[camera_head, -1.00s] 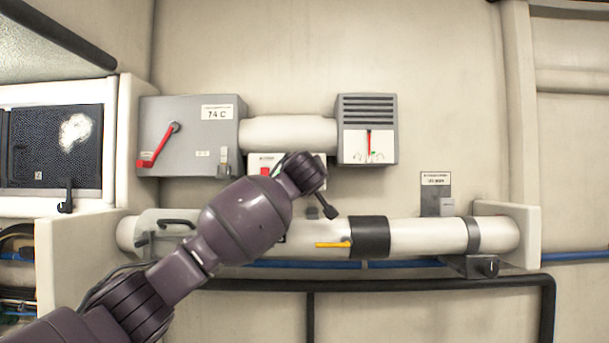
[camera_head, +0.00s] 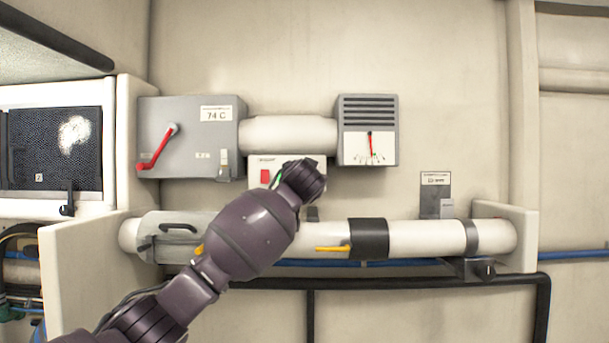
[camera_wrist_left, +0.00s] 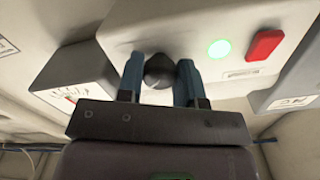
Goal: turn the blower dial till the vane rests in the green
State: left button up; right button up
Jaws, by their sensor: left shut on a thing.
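The blower dial (camera_wrist_left: 160,70) is a dark round knob on a pale control panel (camera_head: 256,162). In the wrist view my left gripper (camera_wrist_left: 160,64) has its two blue fingers on either side of the knob, shut on it. In the head view my left wrist hides the knob and fingers. The vane (camera_head: 370,142) is a red needle in the white window of a grey louvred box (camera_head: 368,108). It hangs nearly straight down, its lower end slightly right. My right gripper is not in view.
The panel also has a red switch (camera_wrist_left: 265,45) and a lit green lamp (camera_wrist_left: 220,48). A grey box with a red lever (camera_head: 158,148) is at the left. A white pipe with yellow handle (camera_head: 332,249) runs below. The wall above is clear.

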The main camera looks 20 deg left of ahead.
pick_arm(q)
jog(key=shift+m, duration=0.6)
jog(key=o, duration=0.9)
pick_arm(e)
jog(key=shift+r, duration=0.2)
pick_arm(q)
jog(key=b+v, duration=0.2)
jog(key=v, duration=0.8)
jog(key=shift+s+b, duration=0.3)
jog(key=shift+s, duration=0.1)
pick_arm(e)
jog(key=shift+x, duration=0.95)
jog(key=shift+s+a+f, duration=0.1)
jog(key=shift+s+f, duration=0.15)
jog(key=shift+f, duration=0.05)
